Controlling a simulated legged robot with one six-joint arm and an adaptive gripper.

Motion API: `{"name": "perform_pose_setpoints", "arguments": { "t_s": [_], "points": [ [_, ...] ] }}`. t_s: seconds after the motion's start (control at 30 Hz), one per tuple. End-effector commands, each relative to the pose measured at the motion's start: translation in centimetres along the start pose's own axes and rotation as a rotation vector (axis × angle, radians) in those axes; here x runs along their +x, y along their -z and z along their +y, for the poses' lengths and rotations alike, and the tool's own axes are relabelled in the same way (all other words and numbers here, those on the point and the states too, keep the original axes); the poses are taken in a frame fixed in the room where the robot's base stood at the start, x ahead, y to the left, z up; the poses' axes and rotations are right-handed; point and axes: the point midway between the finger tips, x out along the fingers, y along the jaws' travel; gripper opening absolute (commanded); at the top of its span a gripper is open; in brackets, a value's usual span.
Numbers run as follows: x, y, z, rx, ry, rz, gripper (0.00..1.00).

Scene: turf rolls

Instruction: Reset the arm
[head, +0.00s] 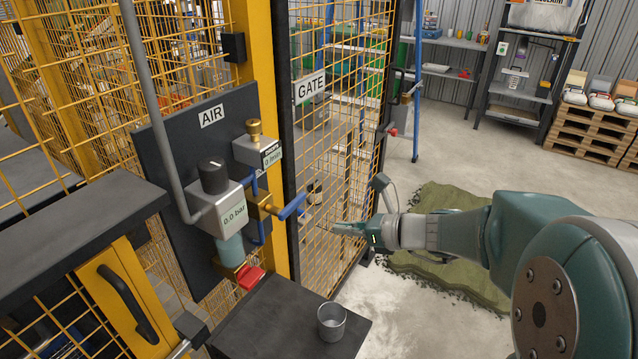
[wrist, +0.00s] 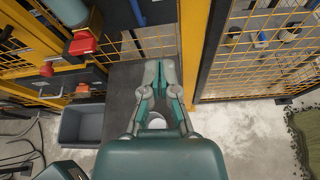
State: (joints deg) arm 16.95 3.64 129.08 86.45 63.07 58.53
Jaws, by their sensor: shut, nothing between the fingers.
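My gripper (head: 345,229) is at the end of my teal and grey arm, which reaches in from the right of the head view. The gripper points left toward the mesh gate and the air panel, and holds nothing. In the wrist view my gripper (wrist: 160,66) has its fingers together, above a dark block top. Whether it touches the gate mesh cannot be told from the head view.
The AIR panel (head: 157,152) carries a regulator reading 0.0 bar and a blue-handled valve (head: 291,207). A metal cup (head: 331,322) stands on a dark block (head: 262,330). The GATE mesh (head: 340,130) is beside my gripper. Green turf (head: 445,269) lies on the floor.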

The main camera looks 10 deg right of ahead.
Motion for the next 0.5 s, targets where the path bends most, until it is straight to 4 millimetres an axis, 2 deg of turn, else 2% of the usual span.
{"name": "perform_pose_setpoints", "arguments": {
  "t_s": [0.07, 0.17, 0.4, 0.5],
  "points": [
    [0.0, 0.0, 0.2, -0.016, -0.004, 0.007, 0.0],
    [-0.3, 0.0, 1.8, -0.124, -0.033, 0.054, 0.0],
    [-2.5, 1.5, 8.6, -0.707, -0.198, 0.295, 0.0],
    [-4.1, 2.5, 10.7, -0.966, -0.275, 0.395, 0.0]
  ]
}}
